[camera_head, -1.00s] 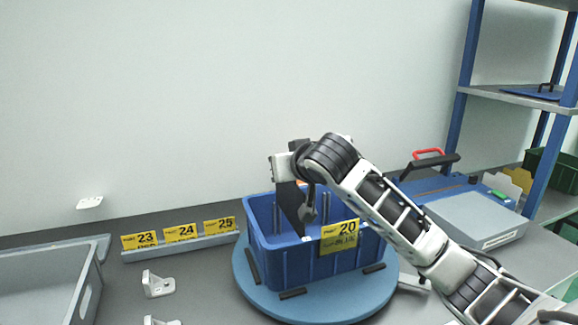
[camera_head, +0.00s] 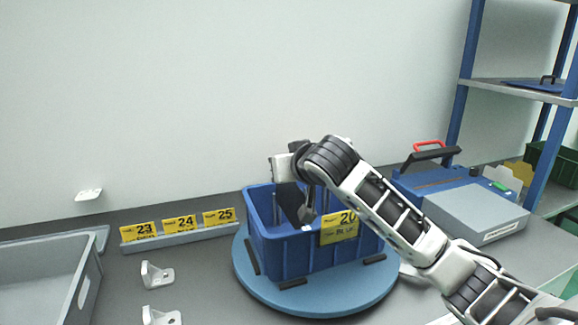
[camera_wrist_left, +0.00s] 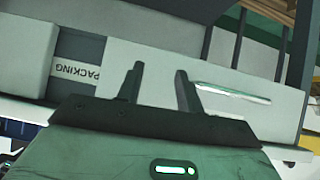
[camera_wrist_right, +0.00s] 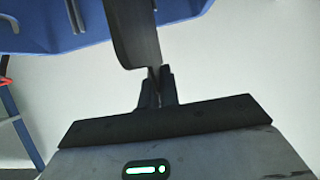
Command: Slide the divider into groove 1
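The dark flat divider (camera_head: 290,200) reaches down into the blue bin (camera_head: 282,250), which carries a yellow label 20 and stands on a round blue turntable (camera_head: 300,296). My right gripper (camera_wrist_right: 158,74) is shut on the divider's edge; the divider (camera_wrist_right: 133,30) also shows in the right wrist view, with the bin's blue rim (camera_wrist_right: 60,35) beyond it. In the head view the right wrist hides the fingers. The grooves cannot be told apart, and the divider's lower edge is hidden by the bin's front wall. My left gripper (camera_wrist_left: 158,72) is open and empty, outside the head view.
A grey tray (camera_head: 88,285) stands at the left, with white brackets (camera_head: 157,275) beside it. A rail with yellow labels (camera_head: 180,238) runs behind. A grey box (camera_head: 478,215) and a blue case (camera_head: 440,180) stand right of the bin, near the blue-posted shelf (camera_head: 455,125).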

